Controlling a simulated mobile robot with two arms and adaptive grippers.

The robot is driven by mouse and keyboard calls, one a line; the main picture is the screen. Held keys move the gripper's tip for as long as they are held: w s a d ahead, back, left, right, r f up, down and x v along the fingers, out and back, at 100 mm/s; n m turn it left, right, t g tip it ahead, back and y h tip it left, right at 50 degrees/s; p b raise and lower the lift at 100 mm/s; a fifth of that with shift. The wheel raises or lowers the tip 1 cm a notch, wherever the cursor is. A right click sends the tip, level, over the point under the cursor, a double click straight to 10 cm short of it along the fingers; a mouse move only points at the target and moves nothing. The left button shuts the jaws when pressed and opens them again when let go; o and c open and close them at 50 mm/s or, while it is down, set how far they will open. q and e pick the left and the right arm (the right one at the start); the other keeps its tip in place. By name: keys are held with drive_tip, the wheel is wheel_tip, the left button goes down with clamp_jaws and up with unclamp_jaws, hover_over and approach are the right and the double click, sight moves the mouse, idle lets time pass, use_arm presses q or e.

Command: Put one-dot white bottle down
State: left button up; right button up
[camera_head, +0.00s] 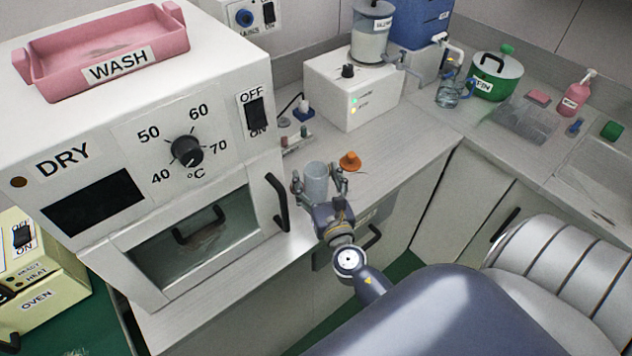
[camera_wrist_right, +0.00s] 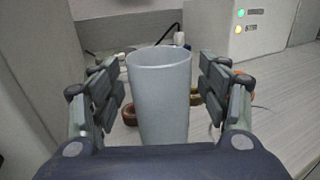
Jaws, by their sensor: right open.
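A pale grey-white, open-topped vessel (camera_head: 316,178) stands upright at the counter beside the dryer; no dot shows on it. It tapers slightly in the right wrist view (camera_wrist_right: 160,100). It could be the white bottle, but I cannot tell. My right gripper (camera_head: 319,182) is open, with a finger on each side of the vessel. In the right wrist view, gaps show between the vessel and both fingers (camera_wrist_right: 160,82). The vessel's base is hidden behind the gripper's palm. My left gripper is not in view.
The white dryer (camera_head: 90,215) with its black handle (camera_head: 277,202) stands close on the left. An orange piece (camera_head: 350,161) lies just right of the vessel. A white pump box (camera_head: 352,90) and small items stand behind. The counter (camera_head: 395,150) is clear to the right.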

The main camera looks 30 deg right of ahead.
drive_tip(key=shift+w+d, duration=0.15)
drive_tip(key=shift+w, duration=0.25)
drive_tip(key=shift+s, duration=0.1)
drive_tip(key=c, duration=1.3)
drive_tip(key=shift+r, duration=0.1)
